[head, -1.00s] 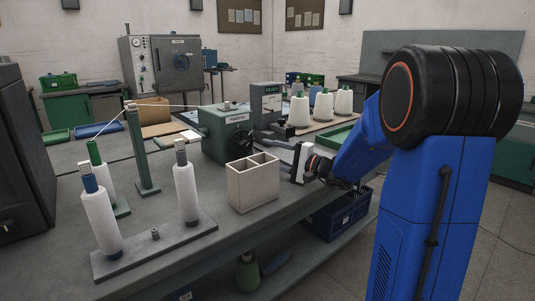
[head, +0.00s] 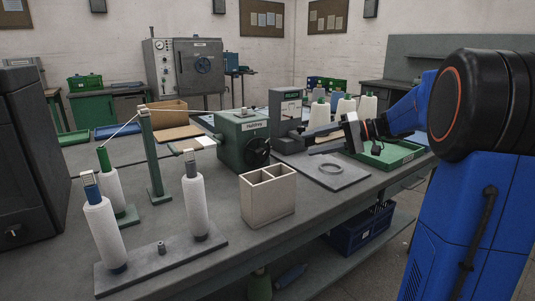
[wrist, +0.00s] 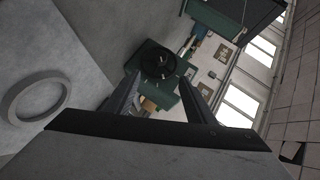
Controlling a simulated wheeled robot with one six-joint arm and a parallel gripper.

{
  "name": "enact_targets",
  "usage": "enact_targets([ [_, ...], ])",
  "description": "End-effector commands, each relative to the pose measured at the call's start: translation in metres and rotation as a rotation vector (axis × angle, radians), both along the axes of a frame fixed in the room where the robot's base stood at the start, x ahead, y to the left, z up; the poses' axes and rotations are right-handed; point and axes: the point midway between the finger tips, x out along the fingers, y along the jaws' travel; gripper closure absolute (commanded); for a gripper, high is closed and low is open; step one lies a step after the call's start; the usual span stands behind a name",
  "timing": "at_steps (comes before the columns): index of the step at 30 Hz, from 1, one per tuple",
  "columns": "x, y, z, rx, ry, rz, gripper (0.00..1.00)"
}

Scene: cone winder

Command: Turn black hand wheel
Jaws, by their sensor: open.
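The black hand wheel (head: 257,152) is on the front right side of the green winder housing (head: 232,140) in the head view. In the wrist view the hand wheel (wrist: 158,61) shows face-on as a dark disc, beyond the space between my fingers. My gripper (wrist: 168,85) is open with nothing between its fingers. In the head view my gripper (head: 325,130) is above the bench to the right of the wheel, apart from it, in front of the white cones. Its fingertips are hard to make out there.
A grey ring (head: 330,168) lies on a grey plate right of the wheel. A two-compartment beige box (head: 268,197) stands in front of the housing. White cones (head: 319,117) and a green tray (head: 392,155) are at right. Yarn spools (head: 196,205) stand at left.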

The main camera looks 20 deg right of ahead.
Motion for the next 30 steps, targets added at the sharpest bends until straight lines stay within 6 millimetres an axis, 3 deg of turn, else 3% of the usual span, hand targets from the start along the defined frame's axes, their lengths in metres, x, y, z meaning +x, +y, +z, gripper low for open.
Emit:
enact_targets([
  [30,0.074,0.128,-0.05,0.004,0.002,0.001,0.5],
])
